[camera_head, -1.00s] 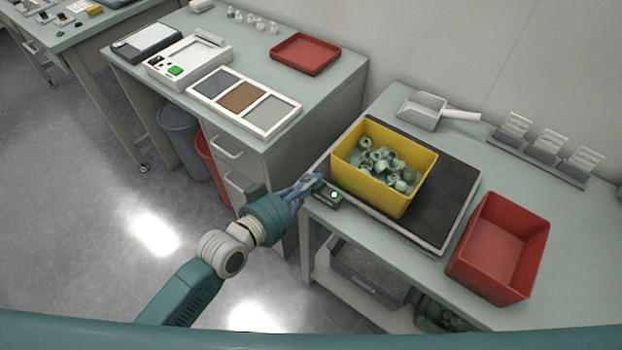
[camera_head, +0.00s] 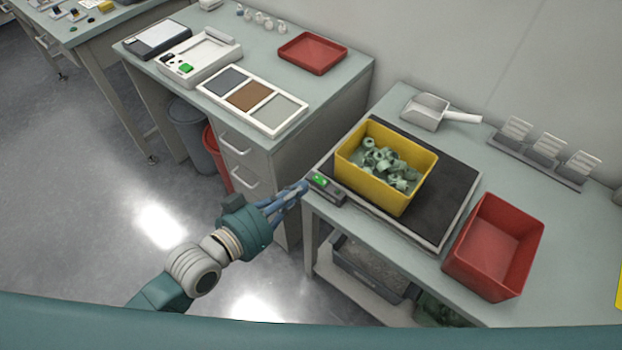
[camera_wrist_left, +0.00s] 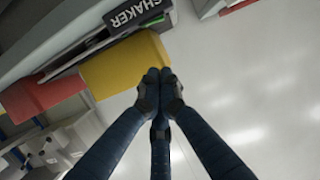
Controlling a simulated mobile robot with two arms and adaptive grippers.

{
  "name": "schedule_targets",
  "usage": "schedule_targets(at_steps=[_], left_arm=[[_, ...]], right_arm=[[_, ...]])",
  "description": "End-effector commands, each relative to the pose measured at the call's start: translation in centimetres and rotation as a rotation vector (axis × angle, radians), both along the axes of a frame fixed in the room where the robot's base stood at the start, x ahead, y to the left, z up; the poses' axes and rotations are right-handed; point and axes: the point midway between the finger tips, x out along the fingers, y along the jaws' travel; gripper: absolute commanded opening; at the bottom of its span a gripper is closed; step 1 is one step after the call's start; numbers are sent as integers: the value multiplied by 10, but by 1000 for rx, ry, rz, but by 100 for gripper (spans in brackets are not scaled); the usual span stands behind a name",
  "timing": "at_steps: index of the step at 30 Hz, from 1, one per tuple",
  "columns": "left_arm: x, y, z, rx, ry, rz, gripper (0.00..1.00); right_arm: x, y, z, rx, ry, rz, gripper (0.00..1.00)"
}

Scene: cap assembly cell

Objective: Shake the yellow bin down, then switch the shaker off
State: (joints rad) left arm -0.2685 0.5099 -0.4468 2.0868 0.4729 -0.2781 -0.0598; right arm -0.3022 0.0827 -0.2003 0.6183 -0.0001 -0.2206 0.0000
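The yellow bin (camera_head: 385,195) sits on the dark shaker plate (camera_head: 443,213) on the right bench. Several green-grey caps (camera_head: 388,163) lie in it, with some bin floor bare. The shaker's switch box (camera_head: 327,190) is at the plate's left front corner. Its green rocker (camera_head: 320,181) is uncovered, and its lamp looks dark. My left gripper (camera_head: 302,187) is just left of the box, apparently clear of it. Its fingers are together and empty in the left wrist view (camera_wrist_left: 158,84), near the SHAKER label (camera_wrist_left: 135,12). My right gripper is not in view.
An empty red bin (camera_head: 495,250) stands right of the shaker. A scoop (camera_head: 428,112) and a card rack (camera_head: 545,152) are behind. The left bench holds a red tray (camera_head: 312,54) and a three-panel board (camera_head: 250,100). Floor is free left of my arm.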

Motion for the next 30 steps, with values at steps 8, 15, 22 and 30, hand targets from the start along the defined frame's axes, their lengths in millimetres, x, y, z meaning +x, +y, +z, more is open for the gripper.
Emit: schedule_targets(at_steps=[8, 15, 22, 30], left_arm=[[-16, 11, 5, -1, -1, 0, 0], [-16, 11, 5, 0, -1, 1, 0], [-16, 11, 5, -1, 0, 0, 0], [-4, 36, -52, 59, 67, 67, 0]], right_arm=[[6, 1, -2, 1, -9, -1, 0], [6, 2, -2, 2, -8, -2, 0], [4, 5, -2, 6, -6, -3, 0], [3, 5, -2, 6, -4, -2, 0]])
